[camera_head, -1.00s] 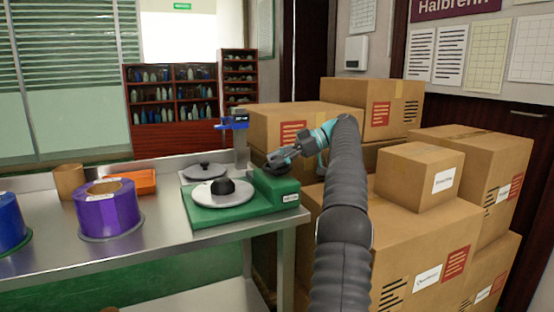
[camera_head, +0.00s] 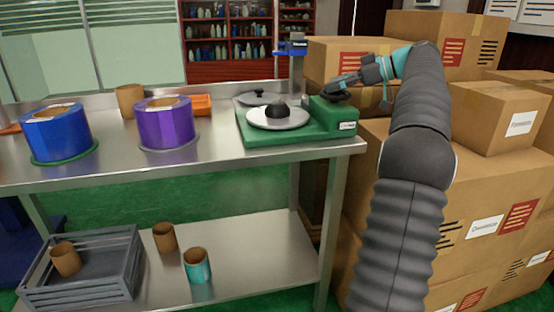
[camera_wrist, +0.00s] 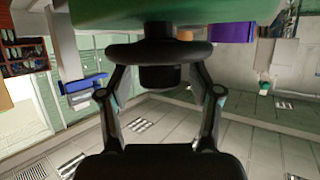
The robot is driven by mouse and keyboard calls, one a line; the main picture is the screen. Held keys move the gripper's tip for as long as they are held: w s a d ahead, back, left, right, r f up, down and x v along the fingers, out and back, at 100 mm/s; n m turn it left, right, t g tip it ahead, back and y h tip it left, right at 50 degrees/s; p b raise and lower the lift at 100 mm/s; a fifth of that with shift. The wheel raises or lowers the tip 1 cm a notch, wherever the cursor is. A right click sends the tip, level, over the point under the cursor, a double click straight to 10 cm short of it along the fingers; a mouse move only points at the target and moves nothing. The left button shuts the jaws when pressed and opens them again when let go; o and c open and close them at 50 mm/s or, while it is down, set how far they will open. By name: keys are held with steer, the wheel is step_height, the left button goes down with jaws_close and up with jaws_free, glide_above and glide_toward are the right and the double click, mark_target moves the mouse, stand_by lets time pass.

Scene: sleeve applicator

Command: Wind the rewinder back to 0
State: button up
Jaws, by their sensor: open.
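The rewinder is a green machine (camera_head: 285,132) on the right end of the steel table. It has a pale round plate (camera_head: 262,121) with a black hub on it and a green housing (camera_head: 330,118) at its right. In the wrist view, a black round knob with a wide flange (camera_wrist: 158,52) sticks out from the green housing (camera_wrist: 150,10). My gripper (camera_wrist: 160,92) is open, with one finger on each side of the knob; I cannot tell whether they touch it. In the head view my gripper (camera_head: 343,84) is at the top of the housing. No number reading is legible.
Purple (camera_head: 166,124) and blue (camera_head: 56,135) rolls stand left of the rewinder, with an orange box (camera_head: 202,104) behind. A blue-topped post (camera_head: 291,50) rises behind the rewinder. Stacked cartons (camera_head: 500,118) crowd the right side, close to my arm. A grey crate (camera_head: 85,270) sits on the lower shelf.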

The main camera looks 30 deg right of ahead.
steer(key=m+h+b, duration=0.1)
steer(key=b, duration=0.1)
steer(key=m+t+h+b, duration=0.1)
steer(key=shift+f+t+b, duration=0.3)
steer(key=shift+f+b, duration=0.05)
steer(key=m+t+h+b, duration=0.1)
steer(key=m+h+b, duration=0.1)
steer(key=b, duration=0.1)
steer(key=shift+a+r+m+h, duration=0.1)
steer(key=shift+m+h, duration=0.3)
steer(key=shift+r+m+t+h+b, duration=0.1)
steer(key=shift+m+t+h+b, duration=0.3)
steer(key=shift+m+h, duration=0.45)
steer(key=m+h, duration=0.2)
steer(key=h, duration=0.1)
steer(key=shift+r, duration=0.2)
steer(key=m+h+p, duration=0.2)
steer(key=m+h, duration=0.1)
steer(key=shift+r+g, duration=0.2)
steer(key=shift+g, duration=0.1)
steer(key=shift+f+m+g+h+p, duration=0.25)
steer(key=shift+m+g+h+p, duration=0.45)
steer(key=shift+m+h, duration=0.6)
steer(key=shift+f+m+g+h+b, duration=0.1)
steer(key=shift+m+g+h+b, duration=0.7)
steer(key=shift+m+h, duration=0.6)
